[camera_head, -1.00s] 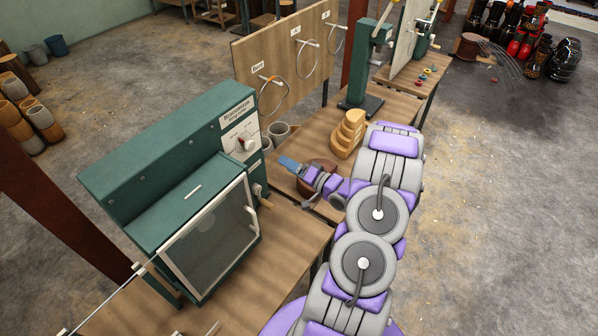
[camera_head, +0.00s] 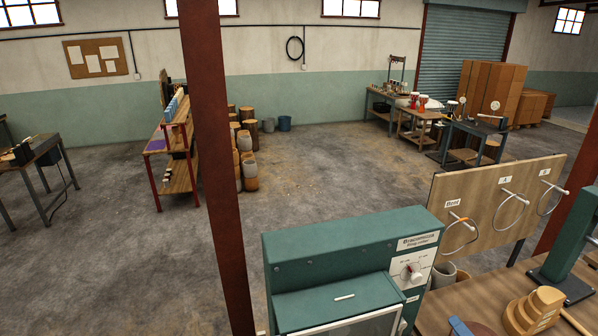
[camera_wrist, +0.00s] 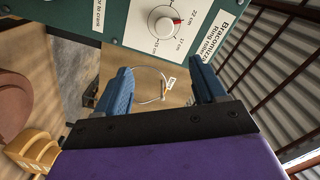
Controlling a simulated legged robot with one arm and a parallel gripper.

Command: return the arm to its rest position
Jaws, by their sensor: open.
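My gripper (camera_wrist: 163,88) shows in the wrist view, with two blue fingers spread apart and nothing between them. Beyond the fingers are a wooden board with a wire ring (camera_wrist: 148,84) and the green machine (camera_wrist: 118,22) with its white dial. The wrist view is rolled, so the machine's label reads at a slant.
The green machine (camera_head: 345,250) stands at the bottom centre of the head view. To its right are the board with hanging rings (camera_head: 497,205) and the yellow stepped block (camera_head: 534,310). A rust-red post (camera_head: 212,150) stands left. Open concrete floor lies beyond.

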